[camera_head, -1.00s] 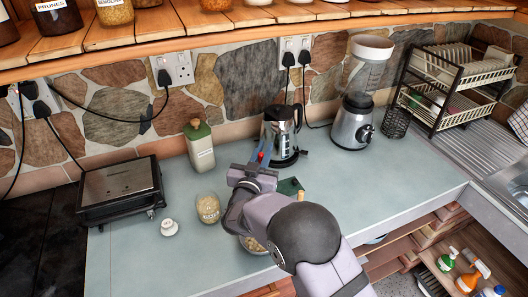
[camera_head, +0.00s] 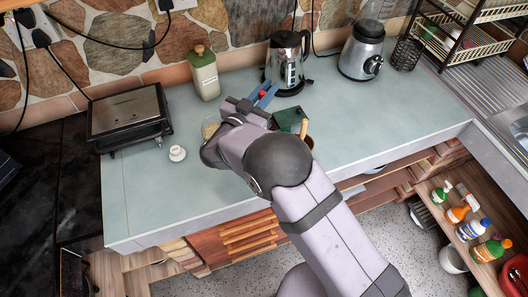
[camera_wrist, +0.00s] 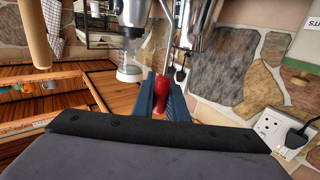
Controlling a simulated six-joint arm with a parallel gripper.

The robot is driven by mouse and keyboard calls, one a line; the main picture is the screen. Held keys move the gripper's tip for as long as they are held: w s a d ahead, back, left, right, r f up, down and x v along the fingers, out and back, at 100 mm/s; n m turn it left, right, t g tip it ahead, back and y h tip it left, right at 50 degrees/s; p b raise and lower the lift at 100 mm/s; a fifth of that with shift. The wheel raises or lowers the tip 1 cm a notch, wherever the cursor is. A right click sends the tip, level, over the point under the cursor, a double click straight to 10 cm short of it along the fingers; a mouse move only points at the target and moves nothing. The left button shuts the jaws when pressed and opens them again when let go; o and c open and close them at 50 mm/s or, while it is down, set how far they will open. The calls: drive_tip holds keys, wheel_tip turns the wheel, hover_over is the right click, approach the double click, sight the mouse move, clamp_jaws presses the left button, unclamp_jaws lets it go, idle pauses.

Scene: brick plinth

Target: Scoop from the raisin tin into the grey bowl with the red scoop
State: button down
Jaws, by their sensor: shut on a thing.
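My gripper (camera_head: 265,95) is shut on the red scoop (camera_wrist: 161,96), with its red handle between the blue fingers in the wrist view. The scoop's far end is unclear. In the head view the gripper is over the worktop, in front of the steel kettle. A dark green object (camera_head: 289,120) stands just right of the gripper, partly behind my arm; I cannot tell whether it is the raisin tin. A brown rounded edge (camera_head: 309,142) shows beside it. The grey bowl cannot be made out now; my arm covers that part of the worktop.
A glass jar (camera_head: 210,128) is partly hidden left of my arm, near a small white pot (camera_head: 177,153). A black grill (camera_head: 130,117) is at left. The right worktop is clear.

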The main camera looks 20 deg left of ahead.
drive_tip(key=s+d+f+m+g+h+p, duration=0.1)
drive_tip(key=s+d+m+h, duration=0.1)
drive_tip(key=s+h, duration=0.3)
drive_tip(key=shift+s+d+f+m+p, duration=0.15)
drive_tip(key=shift+s+d+m+p, duration=0.35)
drive_tip(key=shift+s, duration=0.7)
